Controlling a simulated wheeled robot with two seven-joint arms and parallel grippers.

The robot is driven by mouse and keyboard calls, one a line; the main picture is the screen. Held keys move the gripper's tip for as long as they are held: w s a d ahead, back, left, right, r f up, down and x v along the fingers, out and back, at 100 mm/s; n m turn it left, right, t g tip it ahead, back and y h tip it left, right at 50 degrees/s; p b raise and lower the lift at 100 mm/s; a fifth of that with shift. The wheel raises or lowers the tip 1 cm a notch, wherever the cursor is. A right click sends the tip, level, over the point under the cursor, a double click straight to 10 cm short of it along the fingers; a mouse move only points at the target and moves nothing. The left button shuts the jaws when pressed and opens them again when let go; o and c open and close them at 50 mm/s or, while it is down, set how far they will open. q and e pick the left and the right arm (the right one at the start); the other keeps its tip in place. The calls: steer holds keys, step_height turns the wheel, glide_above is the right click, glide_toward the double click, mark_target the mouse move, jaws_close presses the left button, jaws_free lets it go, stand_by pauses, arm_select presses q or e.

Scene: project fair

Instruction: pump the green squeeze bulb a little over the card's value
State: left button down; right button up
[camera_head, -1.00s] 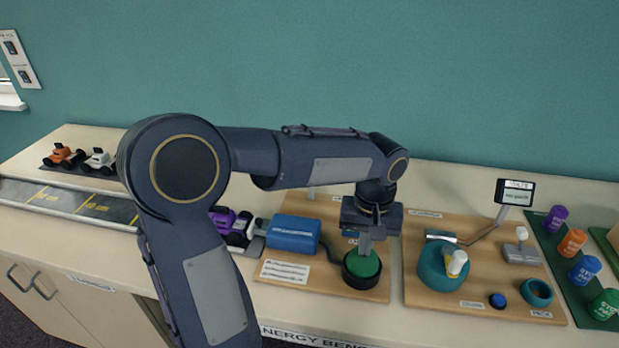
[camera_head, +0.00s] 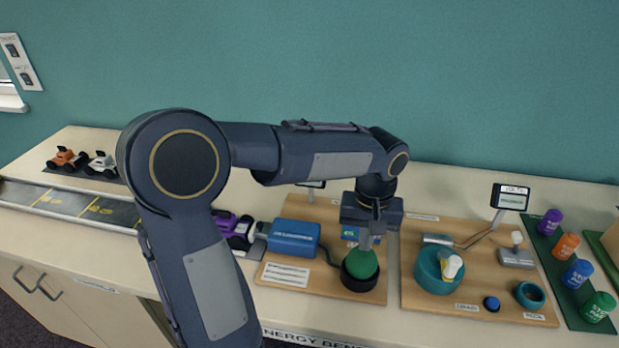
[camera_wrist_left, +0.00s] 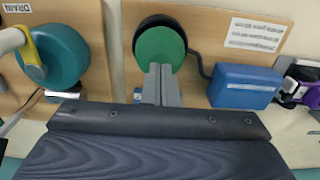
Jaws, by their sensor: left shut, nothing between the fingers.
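The green squeeze bulb (camera_head: 359,265) sits in a black round base (camera_head: 360,283) on a wooden board. My left gripper (camera_head: 365,246) is shut and empty, pointing down at the bulb's top. The fingertips look to be at or touching the top; I cannot tell if they press it. In the left wrist view the bulb (camera_wrist_left: 160,48) shows just beyond the fingertips (camera_wrist_left: 160,70). A hose joins the base to a blue box (camera_head: 294,238). A small blue-green card (camera_head: 349,235) behind the gripper is partly hidden and unreadable. My right gripper is out of view.
A purple car (camera_head: 233,229) stands left of the blue box, by a dark track (camera_head: 90,208). On the right, a second board holds a teal crank wheel (camera_head: 430,268) and a small display (camera_head: 510,197). Several coloured cans stand farther right. My arm hides part of the bench.

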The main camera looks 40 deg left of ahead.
arm_select(q)
step_height(320, 180, up, 5)
steer(key=p, duration=0.4)
steer(key=shift+r, duration=0.1)
stand_by(0.4)
stand_by(0.6)
